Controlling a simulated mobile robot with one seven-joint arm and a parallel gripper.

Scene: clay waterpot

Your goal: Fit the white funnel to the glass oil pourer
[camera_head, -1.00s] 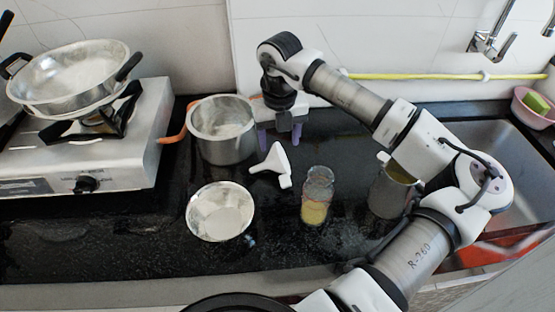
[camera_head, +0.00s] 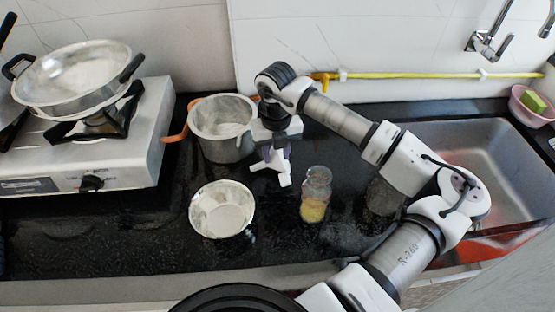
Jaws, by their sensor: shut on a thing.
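The white funnel (camera_head: 273,165) is on the black counter, between the steel pot and the glass oil pourer. The funnel's narrow end points down and to the right. Whether it touches the counter I cannot tell. The glass oil pourer (camera_head: 316,195) stands upright to the right of the funnel, with yellow oil in its lower part.
A stove (camera_head: 125,150) with a pan (camera_head: 80,75) is at left. A sink (camera_head: 470,165) is at right. My arm passes over the counter's right side.

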